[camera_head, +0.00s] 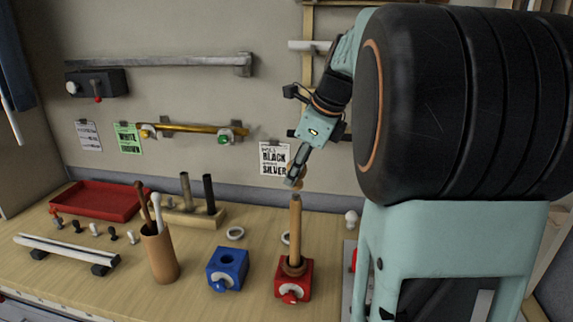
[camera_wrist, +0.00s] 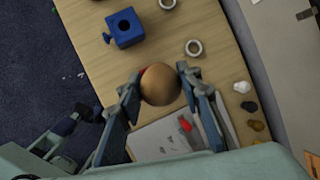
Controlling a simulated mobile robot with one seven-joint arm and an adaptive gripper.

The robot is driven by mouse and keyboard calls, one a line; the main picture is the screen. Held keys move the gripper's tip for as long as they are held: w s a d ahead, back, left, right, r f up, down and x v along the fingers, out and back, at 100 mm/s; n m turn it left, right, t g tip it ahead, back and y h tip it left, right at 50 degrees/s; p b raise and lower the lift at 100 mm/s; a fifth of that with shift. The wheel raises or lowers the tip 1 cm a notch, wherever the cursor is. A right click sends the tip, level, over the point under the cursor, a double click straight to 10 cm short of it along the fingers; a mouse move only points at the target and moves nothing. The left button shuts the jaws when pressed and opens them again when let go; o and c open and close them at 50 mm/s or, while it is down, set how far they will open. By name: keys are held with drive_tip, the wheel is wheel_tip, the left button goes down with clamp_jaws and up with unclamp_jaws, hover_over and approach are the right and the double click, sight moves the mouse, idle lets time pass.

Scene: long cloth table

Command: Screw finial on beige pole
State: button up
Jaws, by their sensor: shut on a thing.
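The beige pole (camera_head: 295,222) stands upright in a red clamp block (camera_head: 293,281) on the table. My gripper (camera_head: 295,181) points down over the pole's top end. In the wrist view my gripper (camera_wrist: 159,77) has its two fingers on either side of a round brown finial (camera_wrist: 160,86), shut on it. In the head view the fingers partly hide the finial, which sits at or just above the pole's top. I cannot tell whether the two touch. In the wrist view the finial hides the pole below it.
A blue clamp block (camera_head: 227,269) stands left of the red one, with a wooden cup of rods (camera_head: 160,255) farther left. Rings (camera_head: 235,233) lie behind. A red tray (camera_head: 97,201) is at the back left. Several small finials (camera_wrist: 246,106) lie on the right in the wrist view.

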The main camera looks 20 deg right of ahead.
drive_tip(key=shift+f, duration=0.6)
drive_tip(key=shift+f, duration=0.9)
idle(2.1)
drive_tip(key=o, duration=1.2)
